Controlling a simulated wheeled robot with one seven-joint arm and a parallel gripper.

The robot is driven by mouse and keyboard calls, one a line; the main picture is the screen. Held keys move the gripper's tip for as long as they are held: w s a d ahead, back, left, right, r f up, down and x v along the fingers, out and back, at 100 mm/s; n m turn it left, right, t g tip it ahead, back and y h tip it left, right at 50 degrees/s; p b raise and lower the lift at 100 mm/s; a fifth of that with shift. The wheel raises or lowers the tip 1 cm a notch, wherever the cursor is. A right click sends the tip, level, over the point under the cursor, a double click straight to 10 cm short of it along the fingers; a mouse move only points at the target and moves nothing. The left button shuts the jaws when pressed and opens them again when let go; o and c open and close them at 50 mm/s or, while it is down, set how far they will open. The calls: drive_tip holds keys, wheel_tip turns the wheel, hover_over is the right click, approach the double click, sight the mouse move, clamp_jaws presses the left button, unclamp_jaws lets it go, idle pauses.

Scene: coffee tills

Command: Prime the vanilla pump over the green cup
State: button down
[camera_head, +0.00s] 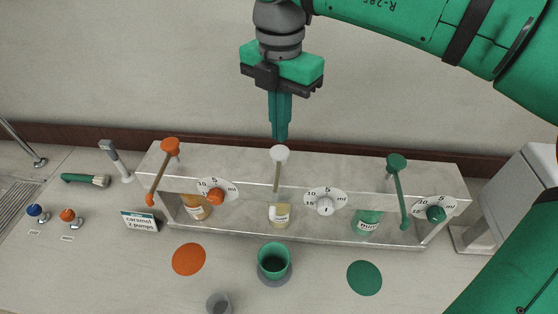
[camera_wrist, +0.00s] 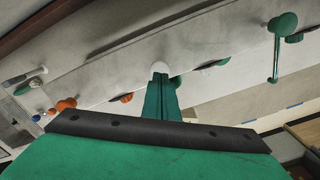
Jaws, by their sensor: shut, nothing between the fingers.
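The vanilla pump looks to be the middle pump, with a white round head (camera_head: 280,154) on a pale stem. Below it is a bottle of pale yellow syrup (camera_head: 280,215) whose label is too small to read. The green cup (camera_head: 273,260) stands upright on a grey disc in front of the middle pump. My gripper (camera_head: 280,138) is shut and empty, pointing down just above the white head. In the wrist view the fingers (camera_wrist: 162,88) end close beside the white head (camera_wrist: 160,68); I cannot tell whether they touch.
An orange pump (camera_head: 170,147) and a green pump (camera_head: 396,161) flank the middle one on the metal rack (camera_head: 330,165). Dials sit on its front. A small grey cup (camera_head: 219,304) is near the front. A sign (camera_head: 140,221) reads caramel 2 pumps.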

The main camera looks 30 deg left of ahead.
sight(280, 150)
drive_tip(key=shift+f, duration=0.15)
drive_tip(key=shift+f, duration=1.8)
drive_tip(key=shift+r, duration=1.95)
drive_tip(key=shift+f, duration=0.1)
drive_tip(key=shift+f, duration=1.85)
drive_tip(key=shift+r, duration=2.1)
